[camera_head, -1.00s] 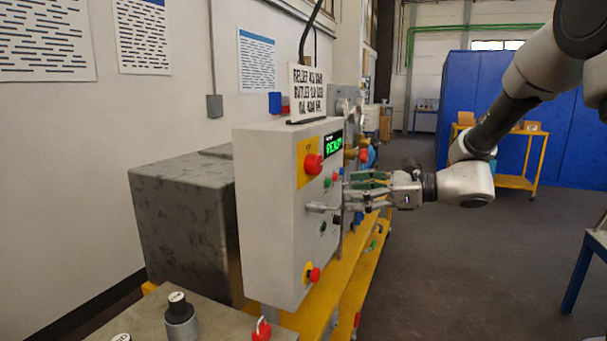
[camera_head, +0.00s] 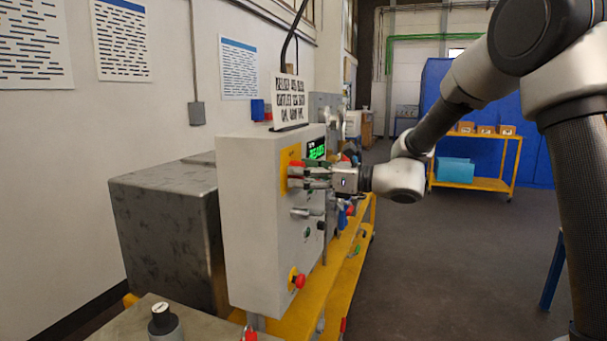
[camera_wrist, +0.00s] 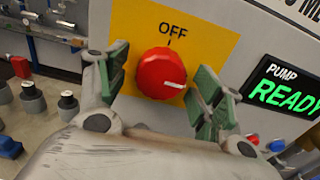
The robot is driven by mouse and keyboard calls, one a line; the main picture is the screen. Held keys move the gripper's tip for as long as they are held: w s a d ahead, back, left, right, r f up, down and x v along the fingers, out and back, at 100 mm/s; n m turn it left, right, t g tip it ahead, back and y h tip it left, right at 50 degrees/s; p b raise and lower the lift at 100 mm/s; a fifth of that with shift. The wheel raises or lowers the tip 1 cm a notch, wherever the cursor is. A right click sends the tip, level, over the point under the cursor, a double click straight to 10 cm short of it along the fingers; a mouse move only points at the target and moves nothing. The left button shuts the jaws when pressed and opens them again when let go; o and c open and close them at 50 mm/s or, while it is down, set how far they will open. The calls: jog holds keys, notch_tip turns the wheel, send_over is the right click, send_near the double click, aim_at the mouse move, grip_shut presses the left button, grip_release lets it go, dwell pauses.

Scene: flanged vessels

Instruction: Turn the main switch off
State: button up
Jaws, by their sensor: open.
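The main switch is a red round knob (camera_wrist: 160,73) on a yellow plate (camera_wrist: 205,22) marked OFF at its top. In the wrist view its white pointer line points to the right, away from the OFF mark. My gripper (camera_wrist: 158,85) is open, with one green-padded finger on each side of the knob; I cannot tell whether the pads touch it. In the head view my gripper (camera_head: 308,177) is at the upper part of the grey control box (camera_head: 250,220), and its fingers partly hide the knob (camera_head: 297,168).
A green display (camera_wrist: 285,88) reads PUMP READY beside the switch. A handle (camera_head: 305,212) and a red emergency button (camera_head: 299,281) on yellow stick out of the box below. A sign (camera_head: 288,100) stands on top.

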jog(key=c, duration=1)
jog(key=shift+n, duration=0.4)
jog(key=n, duration=0.3)
jog(key=shift+n, duration=0.4)
jog(key=n, duration=0.4)
jog(key=shift+w, duration=0.1)
jog(key=n, duration=0.4)
jog(key=shift+n, duration=0.4)
jog(key=n, duration=0.4)
jog(key=shift+r, duration=0.1)
jog(key=shift+n, duration=0.4)
